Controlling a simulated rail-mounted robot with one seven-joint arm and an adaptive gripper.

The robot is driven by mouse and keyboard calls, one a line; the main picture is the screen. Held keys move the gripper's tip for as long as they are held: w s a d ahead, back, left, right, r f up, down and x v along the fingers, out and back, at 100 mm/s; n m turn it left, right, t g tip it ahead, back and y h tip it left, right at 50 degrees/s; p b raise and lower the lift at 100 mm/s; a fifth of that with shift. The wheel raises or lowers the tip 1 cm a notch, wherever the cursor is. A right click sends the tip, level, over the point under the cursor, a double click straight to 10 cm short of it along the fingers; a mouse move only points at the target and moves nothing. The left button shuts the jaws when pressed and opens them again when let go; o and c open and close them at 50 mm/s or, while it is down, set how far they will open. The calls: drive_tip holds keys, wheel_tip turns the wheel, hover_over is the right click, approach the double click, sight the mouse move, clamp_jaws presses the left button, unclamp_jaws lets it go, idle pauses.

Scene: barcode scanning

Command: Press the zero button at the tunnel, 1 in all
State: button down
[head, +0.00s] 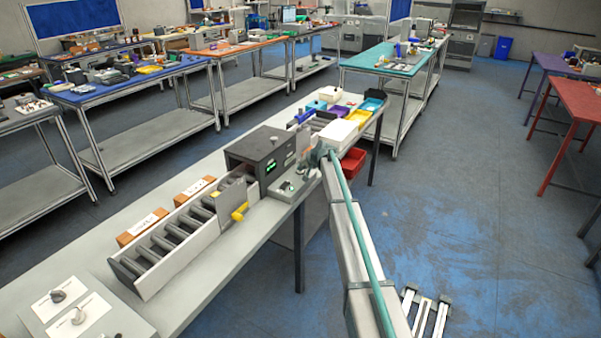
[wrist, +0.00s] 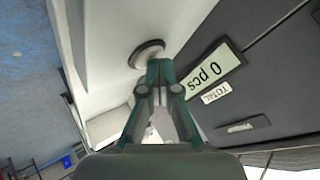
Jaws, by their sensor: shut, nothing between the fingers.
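The tunnel (head: 258,150) is a dark grey box over the roller conveyor on the long white table, with a green-lit display on its front. In the wrist view a display (wrist: 212,77) on a dark panel reads "0 pcs", with a "TOTAL" label beside it. A round grey button (wrist: 147,52) sits on a pale surface beside that panel. My gripper (wrist: 160,66) is shut and empty, its fingertips right at the button's edge and hiding part of it. I cannot tell whether they touch it.
The roller conveyor (head: 165,244) runs to the near left, with a yellow piece (head: 240,211) at its side. Wooden trays (head: 143,227) stand behind it. Coloured bins, one of them blue (head: 372,105), stand beyond the tunnel. The floor at right is mostly clear.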

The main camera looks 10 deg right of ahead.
idle(0.6)
drive_tip(key=shift+r, duration=0.75)
drive_tip(key=shift+r+p, duration=0.55)
drive_tip(key=shift+r, duration=1.95)
